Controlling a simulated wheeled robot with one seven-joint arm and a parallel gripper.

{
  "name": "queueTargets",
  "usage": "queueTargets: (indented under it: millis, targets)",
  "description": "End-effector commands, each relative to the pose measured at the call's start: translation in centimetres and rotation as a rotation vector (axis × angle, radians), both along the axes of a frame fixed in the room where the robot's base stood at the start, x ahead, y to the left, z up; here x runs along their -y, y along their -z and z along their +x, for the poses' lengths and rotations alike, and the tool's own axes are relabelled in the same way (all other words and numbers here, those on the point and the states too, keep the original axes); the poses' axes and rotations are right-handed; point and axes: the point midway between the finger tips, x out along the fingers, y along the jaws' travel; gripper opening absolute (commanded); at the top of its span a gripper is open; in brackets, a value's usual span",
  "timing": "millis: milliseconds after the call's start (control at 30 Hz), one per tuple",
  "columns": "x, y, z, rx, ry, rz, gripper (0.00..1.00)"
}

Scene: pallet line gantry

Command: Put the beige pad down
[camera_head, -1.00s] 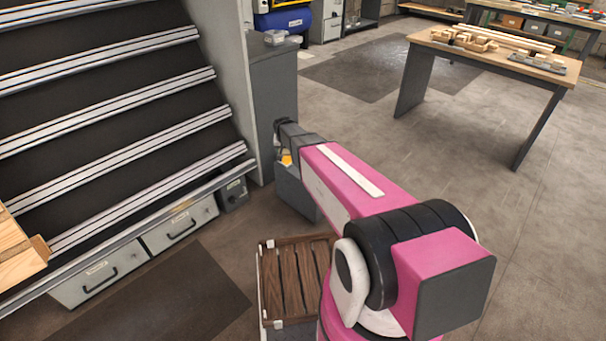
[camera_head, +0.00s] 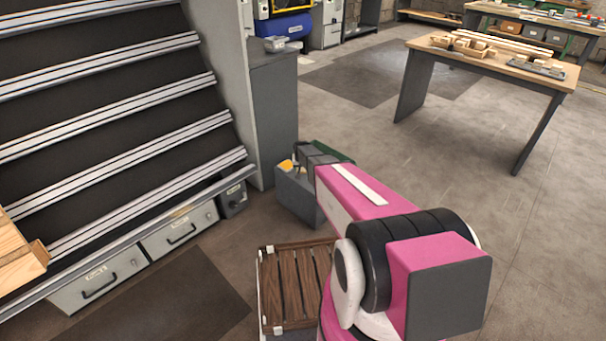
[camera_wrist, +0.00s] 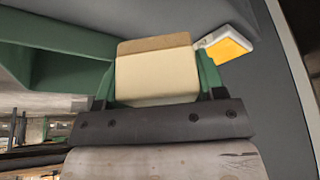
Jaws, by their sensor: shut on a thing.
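The beige pad (camera_wrist: 155,78), a block with a browner strip along its top edge, sits between the green fingers of my gripper (camera_wrist: 157,74) in the wrist view. My gripper is shut on it. In the head view the end of my arm is low, beside the top of a dark grey box (camera_head: 297,196), and hides the pad. Whether the pad touches any surface below it cannot be told.
A yellow and white item (camera_wrist: 227,47) lies just right of the pad; a green edge (camera_wrist: 52,38) runs at left. A slatted brown crate (camera_head: 293,285) stands on the floor. A sloped rack (camera_head: 110,125) fills the left; a wooden table (camera_head: 490,60) stands at back right.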

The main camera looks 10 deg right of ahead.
Motion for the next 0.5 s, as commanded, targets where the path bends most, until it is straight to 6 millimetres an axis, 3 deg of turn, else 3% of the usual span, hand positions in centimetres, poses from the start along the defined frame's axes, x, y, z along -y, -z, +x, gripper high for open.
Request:
queueTargets:
  millis: [167,500]
  targets:
    - [0.6,0.7,0.3,0.0,0.0,0.0,0.45]
    - [0.6,4.4,0.3,0.0,0.0,0.0,0.45]
